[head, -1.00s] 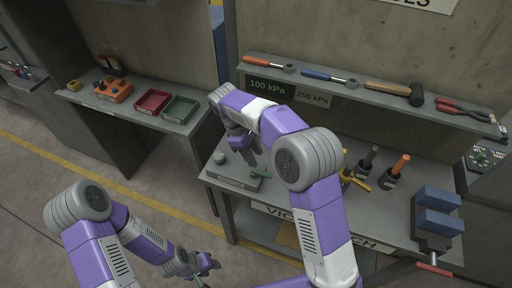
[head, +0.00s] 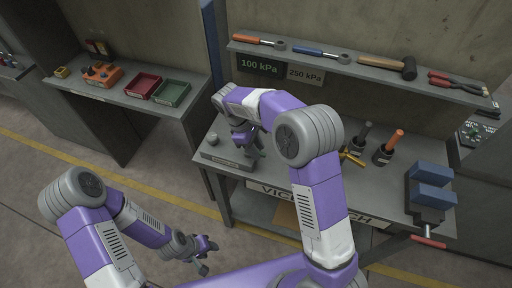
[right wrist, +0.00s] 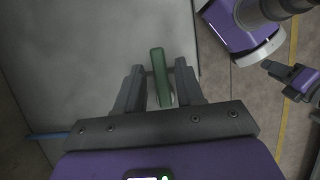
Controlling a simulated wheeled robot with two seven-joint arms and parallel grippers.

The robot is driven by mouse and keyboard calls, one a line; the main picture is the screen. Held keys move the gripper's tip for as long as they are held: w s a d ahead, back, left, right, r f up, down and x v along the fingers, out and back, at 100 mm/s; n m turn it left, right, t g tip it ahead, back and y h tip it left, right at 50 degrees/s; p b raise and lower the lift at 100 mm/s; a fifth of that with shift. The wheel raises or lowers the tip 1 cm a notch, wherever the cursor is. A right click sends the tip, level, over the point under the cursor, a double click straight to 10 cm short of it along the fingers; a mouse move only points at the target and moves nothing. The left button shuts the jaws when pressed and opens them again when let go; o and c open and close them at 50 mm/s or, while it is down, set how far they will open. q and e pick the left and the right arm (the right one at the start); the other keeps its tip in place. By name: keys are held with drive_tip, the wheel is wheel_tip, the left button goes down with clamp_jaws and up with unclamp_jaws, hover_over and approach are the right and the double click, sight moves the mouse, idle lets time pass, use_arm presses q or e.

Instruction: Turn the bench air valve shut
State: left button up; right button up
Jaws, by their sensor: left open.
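The air valve's green lever (right wrist: 160,78) shows in the right wrist view, lying between the fingers of my right gripper (right wrist: 160,70). Gaps show on both sides of the lever, so the fingers are open around it, not clamped. In the head view my right gripper (head: 255,151) is low over the grey valve base plate (head: 226,160) at the bench's left end and hides the lever. My left gripper (head: 208,258) is open and empty in front of the bench, over the floor.
A grey knob (head: 212,139) stands beside the gripper. Two tool holders, a yellow-handled item (head: 350,158) and a blue vise (head: 432,190) stand further right. Signs read 100 kPa (head: 260,65), lit green, and 250 kPa (head: 305,74), dim. Tools lie on the shelf (head: 340,64).

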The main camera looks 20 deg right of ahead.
clamp_jaws()
drive_tip(key=m+p, duration=0.2)
drive_tip(key=m+g+p, duration=0.1)
drive_tip(key=shift+s+a+r+m+y, duration=0.15)
drive_tip(key=shift+s+a+m+y, duration=0.15)
drive_tip(key=shift+s+y, duration=0.1)
drive_tip(key=m+p, duration=0.1)
drive_tip(key=m+g+y, duration=0.1)
drive_tip(key=m, duration=0.1)
drive_tip(key=shift+s+a+m+p, duration=0.15)
drive_tip(key=shift+a+m+p, duration=0.15)
drive_tip(key=shift+a+p, duration=0.1)
drive_tip(key=m+y+p, duration=0.1)
drive_tip(key=m, duration=0.1)
drive_tip(key=a+m+y, duration=0.1)
drive_tip(key=m, duration=0.2)
drive_tip(key=shift+s+a+p, duration=0.1)
drive_tip(key=shift+a+p, duration=0.1)
drive_tip(key=shift+p, duration=0.2)
drive_tip(key=m, duration=0.2)
drive_tip(key=a+m+y, duration=0.1)
drive_tip(key=m, duration=0.1)
drive_tip(key=m+y+p, duration=0.1)
drive_tip(key=shift+w+a+m+t, duration=0.15)
drive_tip(key=shift+w+m+t, duration=0.15)
drive_tip(key=shift+m+t, duration=0.1)
